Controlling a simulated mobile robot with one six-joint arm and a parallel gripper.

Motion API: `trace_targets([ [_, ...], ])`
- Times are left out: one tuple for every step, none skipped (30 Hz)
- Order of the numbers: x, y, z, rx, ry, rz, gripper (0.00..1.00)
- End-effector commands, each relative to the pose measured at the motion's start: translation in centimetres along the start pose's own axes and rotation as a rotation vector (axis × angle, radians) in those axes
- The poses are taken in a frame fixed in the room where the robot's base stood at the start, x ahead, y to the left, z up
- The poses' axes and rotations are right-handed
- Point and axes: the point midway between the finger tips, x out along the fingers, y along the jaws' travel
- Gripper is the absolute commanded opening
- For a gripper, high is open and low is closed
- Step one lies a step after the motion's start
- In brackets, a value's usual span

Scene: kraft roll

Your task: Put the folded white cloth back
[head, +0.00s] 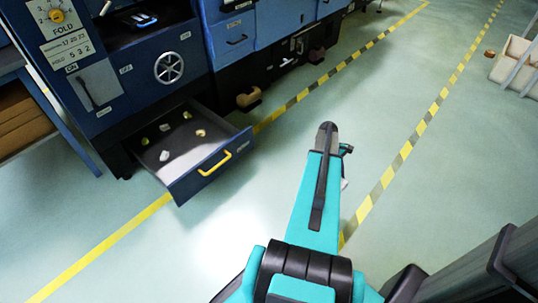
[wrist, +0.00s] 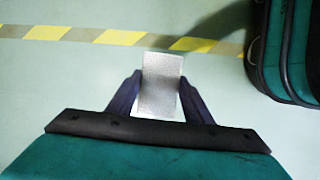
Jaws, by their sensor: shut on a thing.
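The folded white cloth (wrist: 161,98) is a small pale grey-white block with a speckled surface in the middle of the wrist view. My gripper (wrist: 160,82) is shut on it, with a dark finger on each side. The floor lies beyond it, so it is held in the air. In the head view my arm hides most of the gripper; a small pale bit, probably the cloth, shows at the arm's right edge. An open drawer (head: 232,160) with a yellow handle is left of my arm. Several small white and brass-coloured pieces lie in it.
The blue machine (head: 130,70) with a handwheel (head: 168,68) stands behind the drawer. A blue bench (head: 30,100) with brown sheets is at the far left. A pale crate (head: 515,62) stands at the far right. Yellow-and-dark striped lines cross the floor, which is mostly clear.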

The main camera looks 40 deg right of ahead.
Motion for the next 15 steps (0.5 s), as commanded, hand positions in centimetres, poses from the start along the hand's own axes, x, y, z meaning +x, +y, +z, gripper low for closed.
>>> trace_targets([
  [0.3, -0.1, 0.1, -0.005, 0.001, 0.003, 0.28],
  [0.5, -0.2, 0.3, -0.009, 0.001, 0.005, 0.28],
  [0.7, -0.3, 0.4, -0.017, 0.002, 0.008, 0.28],
  [0.8, -0.3, 0.6, -0.024, 0.003, 0.011, 0.28],
  [1.0, -0.4, 0.8, -0.031, 0.004, 0.014, 0.28],
  [1.3, -0.5, 1.0, -0.042, 0.005, 0.018, 0.28],
  [1.5, -0.6, 1.2, -0.052, 0.006, 0.022, 0.28],
  [1.7, -0.7, 1.5, -0.061, 0.007, 0.027, 0.28],
  [1.9, -0.8, 1.8, -0.077, 0.009, 0.033, 0.28],
  [2.1, -0.9, 2.0, -0.088, 0.009, 0.037, 0.28],
  [2.4, -1.0, 2.3, -0.101, 0.010, 0.042, 0.28],
  [2.7, -1.2, 2.6, -0.116, 0.010, 0.049, 0.28],
  [2.9, -1.3, 2.9, -0.129, 0.011, 0.054, 0.28],
  [3.1, -1.4, 3.2, -0.141, 0.011, 0.059, 0.28],
  [3.4, -1.5, 3.5, -0.156, 0.011, 0.066, 0.28],
])
